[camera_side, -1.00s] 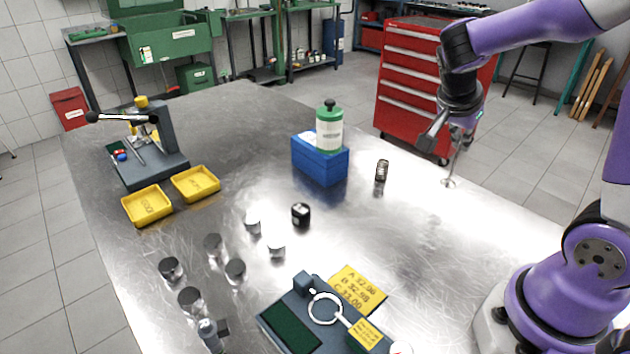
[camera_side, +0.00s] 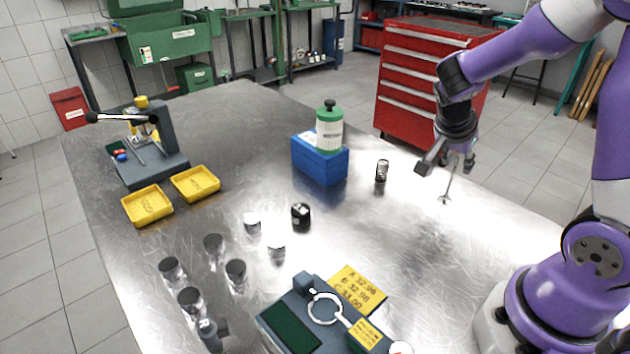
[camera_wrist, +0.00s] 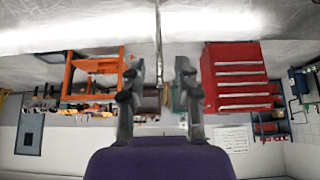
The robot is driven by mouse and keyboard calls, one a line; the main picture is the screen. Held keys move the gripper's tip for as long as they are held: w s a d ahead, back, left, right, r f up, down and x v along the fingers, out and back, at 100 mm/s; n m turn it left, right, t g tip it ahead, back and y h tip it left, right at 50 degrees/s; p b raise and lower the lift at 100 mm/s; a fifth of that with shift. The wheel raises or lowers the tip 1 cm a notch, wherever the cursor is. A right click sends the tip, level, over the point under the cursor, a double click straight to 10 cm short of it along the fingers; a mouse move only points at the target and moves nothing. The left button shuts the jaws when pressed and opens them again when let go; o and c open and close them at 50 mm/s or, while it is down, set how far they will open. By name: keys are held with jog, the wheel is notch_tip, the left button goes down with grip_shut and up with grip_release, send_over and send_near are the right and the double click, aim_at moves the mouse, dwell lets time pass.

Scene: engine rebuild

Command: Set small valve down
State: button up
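The small valve (camera_side: 447,187), a thin bright stem with a small disc head at its lower end, hangs nearly upright, head down, below my gripper (camera_side: 447,162) at the right of the side view. The head appears close above the table; contact is hard to tell. In the wrist view, the stem (camera_wrist: 158,35) runs up between the two fingers of my gripper (camera_wrist: 160,70). A gap shows beside the stem, but the valve moves with my gripper, so I take it as held. The exact contact is not clear.
The metal table (camera_side: 400,250) is bare around the valve. A small dark spring-like part (camera_side: 382,171) stands to its left, then a blue box (camera_side: 320,160) with a green-and-white bottle (camera_side: 329,128). Several pistons, a black cylinder (camera_side: 301,216) and yellow trays (camera_side: 147,205) are farther left.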

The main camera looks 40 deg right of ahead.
jog(key=v, duration=1.2)
jog(key=s+a+n+t+y, duration=0.3)
jog(key=a+n+t+y, duration=0.2)
jog(key=a+n, duration=0.7)
jog(key=n+y, duration=0.1)
jog(key=n, duration=0.5)
jog(key=shift+s+a+f+t, duration=0.25)
jog(key=shift+s+a+t, duration=0.05)
jog(key=shift+s, duration=0.1)
